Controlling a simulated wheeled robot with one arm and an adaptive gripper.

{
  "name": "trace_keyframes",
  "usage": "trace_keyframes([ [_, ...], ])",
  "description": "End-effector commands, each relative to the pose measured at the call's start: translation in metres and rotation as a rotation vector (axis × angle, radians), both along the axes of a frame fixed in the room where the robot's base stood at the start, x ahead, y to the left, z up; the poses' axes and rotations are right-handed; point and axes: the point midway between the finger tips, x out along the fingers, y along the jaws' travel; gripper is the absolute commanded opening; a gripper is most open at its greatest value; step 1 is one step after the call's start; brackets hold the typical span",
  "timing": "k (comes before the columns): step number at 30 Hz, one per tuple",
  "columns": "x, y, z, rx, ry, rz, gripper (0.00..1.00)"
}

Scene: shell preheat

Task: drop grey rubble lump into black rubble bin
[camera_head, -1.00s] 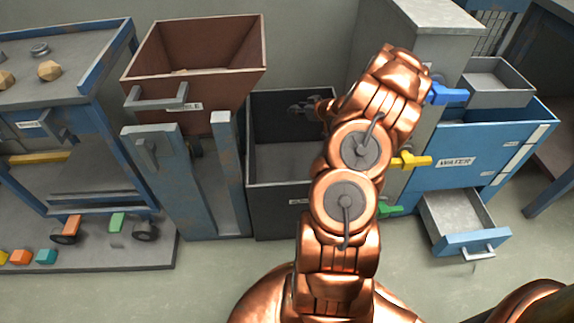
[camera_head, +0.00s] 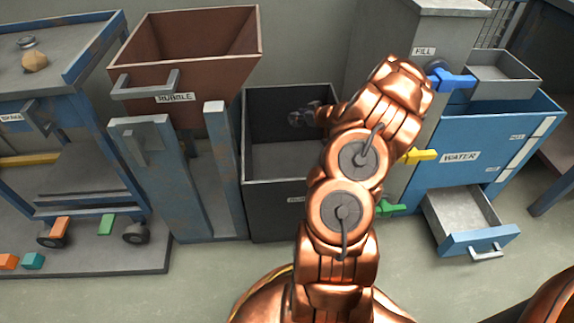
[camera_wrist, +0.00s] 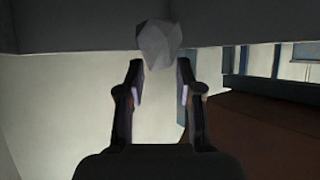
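The grey rubble lump (camera_wrist: 158,43) shows in the wrist view between and just beyond the tips of my gripper (camera_wrist: 160,68). The two fingers stand apart by about the lump's width and appear to touch its sides. The lump is too small to make out clearly there. The part of the bin's floor that shows looks bare; my arm hides its right side.
A brown hopper labelled RUBBLE (camera_head: 185,115) stands left of the bin on grey-blue posts (camera_head: 226,150). A blue WATER cabinet (camera_head: 440,180) with an open drawer (camera_head: 468,215) and coloured handles stands right. A blue-framed bench (camera_head: 75,75) stands far left.

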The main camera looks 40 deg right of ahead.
Motion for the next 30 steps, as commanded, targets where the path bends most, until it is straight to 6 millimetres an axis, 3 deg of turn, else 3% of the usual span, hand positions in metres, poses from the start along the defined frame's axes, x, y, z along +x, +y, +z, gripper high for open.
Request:
trace_keyframes([
  [8, 0.000, 0.000, 0.000, 0.000, 0.000, 0.000, 0.64],
  [20, -0.004, 0.000, 0.003, -0.001, -0.001, -0.001, 0.64],
  [30, -0.040, 0.002, 0.023, -0.001, -0.002, -0.001, 0.64],
])
